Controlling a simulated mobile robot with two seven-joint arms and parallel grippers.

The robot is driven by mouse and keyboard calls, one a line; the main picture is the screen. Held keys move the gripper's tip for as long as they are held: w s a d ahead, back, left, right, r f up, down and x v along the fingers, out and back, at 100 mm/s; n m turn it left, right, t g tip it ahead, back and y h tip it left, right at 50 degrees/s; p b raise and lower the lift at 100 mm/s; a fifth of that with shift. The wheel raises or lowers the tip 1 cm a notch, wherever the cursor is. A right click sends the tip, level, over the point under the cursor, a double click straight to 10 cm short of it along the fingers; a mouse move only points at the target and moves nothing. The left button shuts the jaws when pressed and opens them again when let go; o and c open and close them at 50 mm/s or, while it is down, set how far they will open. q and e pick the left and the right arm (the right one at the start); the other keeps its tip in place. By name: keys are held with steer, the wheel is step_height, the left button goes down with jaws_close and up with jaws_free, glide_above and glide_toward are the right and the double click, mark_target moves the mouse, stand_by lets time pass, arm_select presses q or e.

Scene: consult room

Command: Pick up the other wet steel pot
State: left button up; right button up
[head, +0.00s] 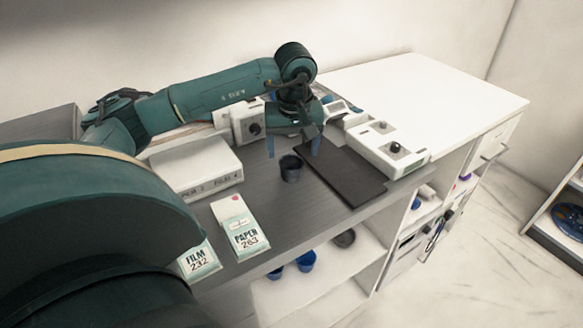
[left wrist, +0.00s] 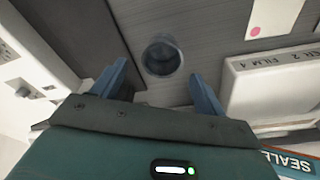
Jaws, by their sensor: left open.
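A dark grey steel pot (head: 290,168) stands upright on the dark counter (head: 270,205), left of a flat black mat (head: 345,178). My left gripper (head: 293,151) points down over the pot with its two blue fingers apart and nothing between them. In the left wrist view, the pot (left wrist: 162,57) shows its round opening just beyond the gap between the open fingers (left wrist: 158,76). The fingers do not appear to touch it. I cannot tell whether the pot is wet. My right gripper is not in view.
A white device (head: 388,150) stands beyond the mat. Blue cups (head: 306,261) and a dark round item (head: 344,238) sit on the shelf below. The white counter (head: 430,90) is clear.

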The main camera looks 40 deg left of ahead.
mark_target(292, 165)
arm_select(q)
steer(key=shift+a+f+p, duration=0.15)
steer(key=shift+f+p, duration=0.1)
steer(key=shift+f, duration=1.25)
steer(key=shift+a+f+p, duration=0.15)
steer(key=shift+f+p, duration=0.1)
steer(key=shift+f, duration=1.2)
steer(key=shift+c, duration=0.5)
steer(key=c, duration=0.8)
steer(key=shift+r, duration=0.1)
steer(key=shift+c, duration=0.2)
